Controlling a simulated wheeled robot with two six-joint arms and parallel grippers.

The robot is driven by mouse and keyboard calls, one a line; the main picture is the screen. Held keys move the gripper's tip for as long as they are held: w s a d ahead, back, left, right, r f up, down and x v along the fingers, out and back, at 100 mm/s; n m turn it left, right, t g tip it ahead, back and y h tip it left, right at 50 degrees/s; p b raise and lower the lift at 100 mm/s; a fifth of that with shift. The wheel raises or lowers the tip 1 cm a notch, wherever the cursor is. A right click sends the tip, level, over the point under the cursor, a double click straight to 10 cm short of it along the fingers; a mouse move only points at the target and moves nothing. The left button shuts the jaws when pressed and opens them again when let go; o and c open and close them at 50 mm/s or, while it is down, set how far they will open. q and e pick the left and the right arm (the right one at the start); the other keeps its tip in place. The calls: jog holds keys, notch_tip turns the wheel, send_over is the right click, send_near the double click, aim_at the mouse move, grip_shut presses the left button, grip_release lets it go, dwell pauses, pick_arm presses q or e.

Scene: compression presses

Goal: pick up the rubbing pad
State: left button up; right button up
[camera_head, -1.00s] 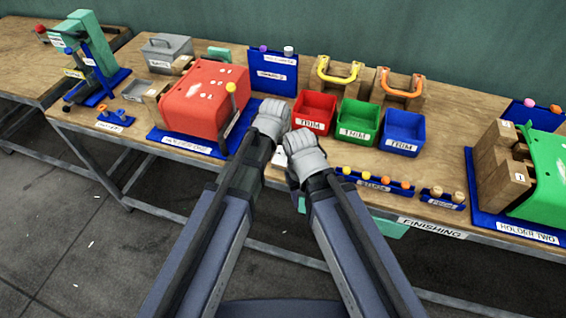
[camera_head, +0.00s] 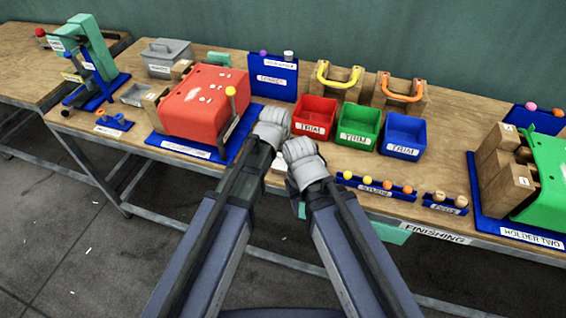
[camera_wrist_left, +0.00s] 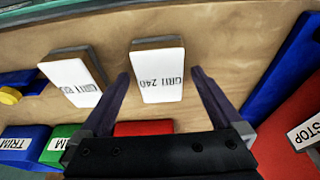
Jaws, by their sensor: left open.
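Two rubbing pads show in the left wrist view, each a white-topped block with a brown edge. The pad labelled GRIT 240 (camera_wrist_left: 160,84) lies on the wooden bench, in line with the gap between the fingers of my left gripper (camera_wrist_left: 160,76). The gripper is open, with one finger to each side of it in the picture; contact cannot be told. The other pad, with a partly covered GRIT label (camera_wrist_left: 76,82), lies to the left, outside the fingers. In the head view my wrists hide most of this spot. My right gripper (camera_head: 304,162) is close beside the left; its fingers are hidden.
Red (camera_head: 314,113), green (camera_head: 358,122) and blue (camera_head: 405,130) TRIM bins stand behind my grippers. A red press (camera_head: 203,100) on a blue base is at the left, a green press (camera_head: 549,185) at the right. A rack of coloured knobs (camera_head: 375,189) lies near the front edge.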

pick_arm(q)
jog(key=c, duration=1.4)
